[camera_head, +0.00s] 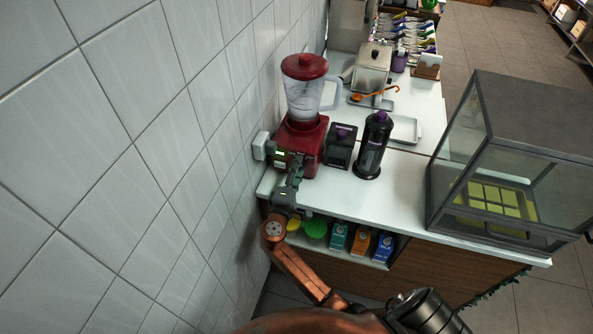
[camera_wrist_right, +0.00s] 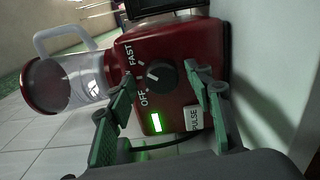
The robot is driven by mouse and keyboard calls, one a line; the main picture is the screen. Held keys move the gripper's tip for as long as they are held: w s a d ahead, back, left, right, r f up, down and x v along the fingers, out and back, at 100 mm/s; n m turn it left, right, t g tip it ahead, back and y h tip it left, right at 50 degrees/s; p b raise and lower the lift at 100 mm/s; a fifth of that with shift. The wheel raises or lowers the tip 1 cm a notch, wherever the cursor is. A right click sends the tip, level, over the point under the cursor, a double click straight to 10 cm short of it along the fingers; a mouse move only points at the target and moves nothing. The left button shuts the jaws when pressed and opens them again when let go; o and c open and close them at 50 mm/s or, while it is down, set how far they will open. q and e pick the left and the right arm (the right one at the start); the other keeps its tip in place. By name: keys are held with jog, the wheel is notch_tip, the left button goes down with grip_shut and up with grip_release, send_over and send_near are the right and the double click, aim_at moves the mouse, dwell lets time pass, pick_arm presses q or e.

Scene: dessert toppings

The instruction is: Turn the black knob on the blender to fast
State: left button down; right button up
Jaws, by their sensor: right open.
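The red blender (camera_head: 302,145) with a clear jar and red lid stands at the table's left end, by the tiled wall. In the right wrist view its black knob (camera_wrist_right: 163,75) is on the red front, with white FAST and OFF labels. A white mark on the knob's edge faces between these labels. A light below OFF glows green. My right gripper (camera_head: 291,165) is at the blender's front. In the wrist view its open green fingers (camera_wrist_right: 162,72) lie either side of the knob; I cannot tell if they touch it. The knob is hidden in the head view. My left gripper is out of view.
A black box (camera_head: 341,147) and a dark bottle (camera_head: 374,146) with a purple top stand right of the blender. A glass case (camera_head: 510,150) fills the table's right end. The white tabletop (camera_head: 340,192) is clear in front. The tiled wall is close on the left.

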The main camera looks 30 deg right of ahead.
jog(key=shift+a+f, duration=0.1)
jog(key=shift+a, duration=0.05)
jog(key=shift+s+a, duration=0.2)
jog(key=shift+s, duration=0.05)
jog(key=v, duration=1.1)
jog(key=shift+a, duration=0.15)
